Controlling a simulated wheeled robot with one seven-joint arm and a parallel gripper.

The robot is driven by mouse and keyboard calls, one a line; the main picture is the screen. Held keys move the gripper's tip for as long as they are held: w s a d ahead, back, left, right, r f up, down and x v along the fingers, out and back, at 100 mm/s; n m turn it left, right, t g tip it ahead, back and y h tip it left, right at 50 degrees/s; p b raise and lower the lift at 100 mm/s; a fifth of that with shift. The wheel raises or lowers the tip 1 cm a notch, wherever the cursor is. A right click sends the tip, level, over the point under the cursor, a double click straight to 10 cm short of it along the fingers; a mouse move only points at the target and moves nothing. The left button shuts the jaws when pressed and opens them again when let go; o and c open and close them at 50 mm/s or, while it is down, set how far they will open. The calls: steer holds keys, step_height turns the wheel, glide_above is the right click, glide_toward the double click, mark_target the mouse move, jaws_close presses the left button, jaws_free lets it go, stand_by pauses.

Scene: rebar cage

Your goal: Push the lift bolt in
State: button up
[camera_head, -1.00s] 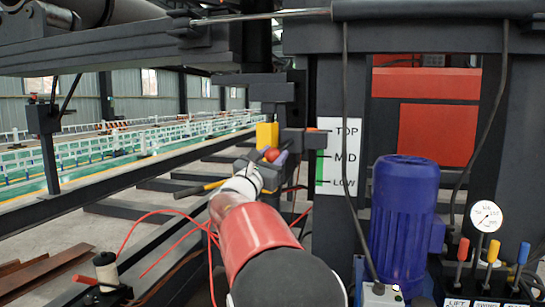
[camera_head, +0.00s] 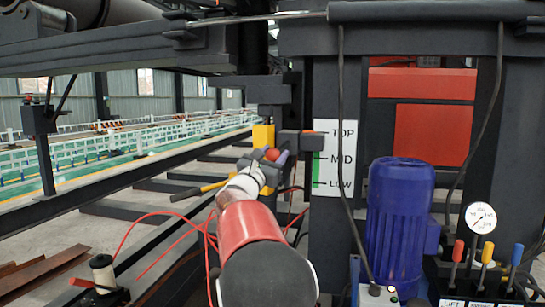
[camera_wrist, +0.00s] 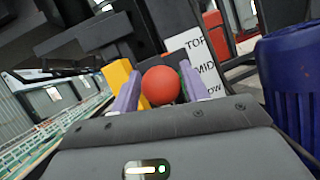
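A round red knob (camera_head: 272,154), which looks like the end of the lift bolt, sits beside a yellow block (camera_head: 263,135) on the dark post. My gripper (camera_head: 275,158) reaches up to it from below. In the wrist view the red knob (camera_wrist: 160,85) lies between the two purple fingers of my gripper (camera_wrist: 160,88). A thin green sliver shows between the knob and the right finger, so the fingers look open around it. The knob hides the bolt's shaft and the hole.
A white TOP/MID/LOW scale (camera_head: 333,158) stands just right of the knob. A blue motor (camera_head: 400,225), a gauge (camera_head: 481,217) and several levers are at the right. A yellow-tipped bar (camera_head: 200,188) juts out left of my wrist.

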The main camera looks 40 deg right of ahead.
steer(key=shift+o, duration=1.1)
steer(key=shift+a+f, duration=0.15)
steer(key=shift+f, duration=0.05)
steer(key=b+v, duration=0.1)
steer(key=v, duration=0.6)
steer(key=shift+a+b, duration=0.2)
steer(key=shift+b, duration=0.2)
steer(key=shift+s, duration=0.2)
